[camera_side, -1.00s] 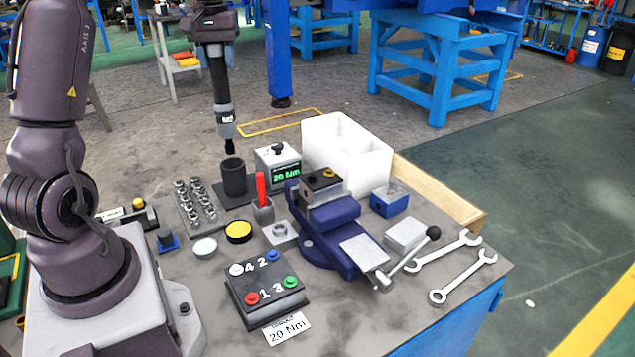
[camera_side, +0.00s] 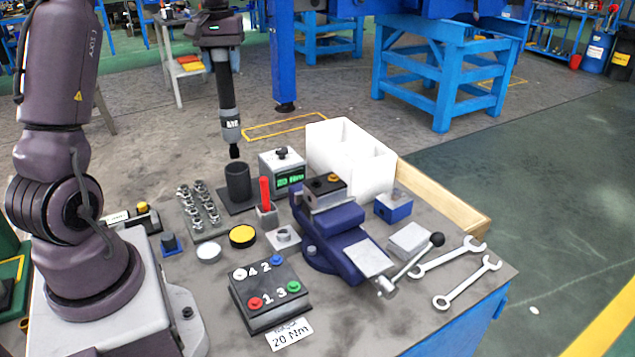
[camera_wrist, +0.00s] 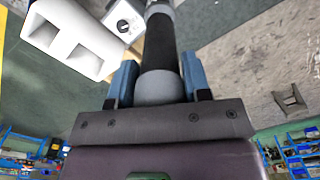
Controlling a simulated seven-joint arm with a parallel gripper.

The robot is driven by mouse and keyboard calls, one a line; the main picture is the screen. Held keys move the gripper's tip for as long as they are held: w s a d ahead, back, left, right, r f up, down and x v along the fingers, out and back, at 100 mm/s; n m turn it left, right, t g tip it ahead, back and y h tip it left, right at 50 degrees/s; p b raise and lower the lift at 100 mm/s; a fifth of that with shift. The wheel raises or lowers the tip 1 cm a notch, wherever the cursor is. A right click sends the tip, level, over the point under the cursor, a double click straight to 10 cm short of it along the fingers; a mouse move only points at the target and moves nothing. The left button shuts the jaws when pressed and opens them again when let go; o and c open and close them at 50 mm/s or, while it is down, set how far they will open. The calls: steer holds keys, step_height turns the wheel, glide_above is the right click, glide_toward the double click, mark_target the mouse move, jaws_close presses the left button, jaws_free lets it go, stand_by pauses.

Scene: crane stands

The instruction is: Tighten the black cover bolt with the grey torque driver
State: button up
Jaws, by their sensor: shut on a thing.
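My gripper (camera_side: 217,42) is shut on the torque driver (camera_side: 228,92), which hangs upright with a black shaft, a grey collar and a thin black tip. The tip is in the air above the black cup-shaped holder (camera_side: 238,184). In the wrist view the driver (camera_wrist: 160,45) sits between the blue finger pads of my gripper (camera_wrist: 158,84). The cover block (camera_side: 322,200) is clamped in the blue vise (camera_side: 340,236), right of the driver. The driver is apart from both.
A red-handled tool (camera_side: 265,193), a button box (camera_side: 268,295), a socket rack (camera_side: 202,212) and two wrenches (camera_side: 467,281) lie around.

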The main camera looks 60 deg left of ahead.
steer(key=shift+r, duration=0.1)
steer(key=w+d+r+m, duration=0.2)
steer(key=w+d+r, duration=0.1)
steer(key=d, duration=0.4)
steer(key=w+d+r+m, duration=0.2)
steer(key=w+d+r, duration=0.1)
steer(key=d, duration=0.5)
steer(key=w+d+r+m, duration=0.2)
steer(key=w+d+r, duration=0.1)
steer(key=d, duration=0.4)
steer(key=shift+w+d+r, duration=0.25)
steer(key=shift+r, duration=0.3)
steer(key=shift+f, duration=0.1)
steer(key=shift+f, duration=3.9)
stand_by(1.1)
